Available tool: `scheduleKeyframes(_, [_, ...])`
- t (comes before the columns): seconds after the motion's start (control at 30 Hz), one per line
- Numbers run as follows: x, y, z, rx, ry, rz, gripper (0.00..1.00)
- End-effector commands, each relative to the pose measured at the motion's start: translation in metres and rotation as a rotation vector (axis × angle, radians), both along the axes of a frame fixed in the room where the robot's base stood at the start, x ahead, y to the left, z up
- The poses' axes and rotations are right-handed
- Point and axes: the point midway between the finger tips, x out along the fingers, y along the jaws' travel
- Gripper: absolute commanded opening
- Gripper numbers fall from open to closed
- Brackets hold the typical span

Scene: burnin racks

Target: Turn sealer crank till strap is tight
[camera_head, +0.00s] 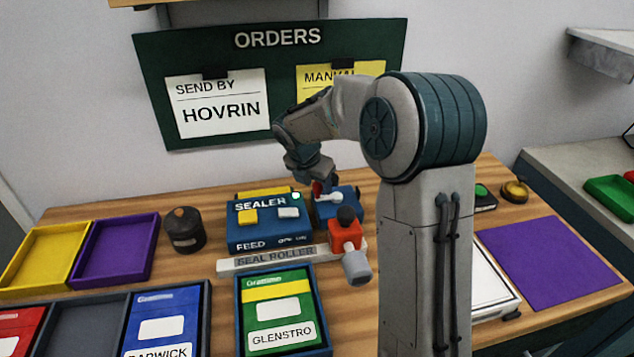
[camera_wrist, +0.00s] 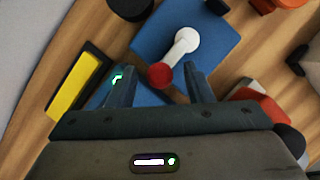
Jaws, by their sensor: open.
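The sealer (camera_head: 262,223) is a blue box with a yellow and a white button and the words SEALER and FEED. On its right part is a crank, with a white arm (camera_wrist: 181,46) and a red knob (camera_wrist: 160,75) in the wrist view. My gripper (camera_wrist: 160,82) is open, with one finger on each side of the red knob; I cannot tell whether either finger touches it. In the head view my gripper (camera_head: 316,185) is over the sealer's right part and partly hides the crank. I cannot make out the strap.
A seal roller strip (camera_head: 266,259) lies in front of the sealer, with a red and grey tool (camera_head: 345,237) beside it. A dark canister (camera_head: 184,230) stands left. A green GLENSTRO box (camera_head: 277,310) sits in a tray in front. A purple mat (camera_head: 550,260) lies right.

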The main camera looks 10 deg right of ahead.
Motion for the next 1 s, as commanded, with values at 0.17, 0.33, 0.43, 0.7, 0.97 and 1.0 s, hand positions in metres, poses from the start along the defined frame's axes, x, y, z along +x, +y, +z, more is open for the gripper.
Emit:
scheduleKeyframes(0.17, [0.000, 0.000, 0.000, 0.000, 0.000, 0.000, 0.33])
scheduleKeyframes(0.33, [0.000, 0.000, 0.000, 0.000, 0.000, 0.000, 0.02])
scheduleKeyframes(0.43, [0.000, 0.000, 0.001, 0.000, 0.000, -0.002, 0.02])
scheduleKeyframes(0.7, [0.004, 0.001, 0.002, 0.000, 0.000, -0.063, 0.02])
scheduleKeyframes(0.97, [0.015, 0.001, 0.004, 0.000, 0.000, -0.243, 0.02])
scheduleKeyframes(1.0, [0.017, 0.000, 0.004, -0.001, 0.001, -0.279, 0.02])
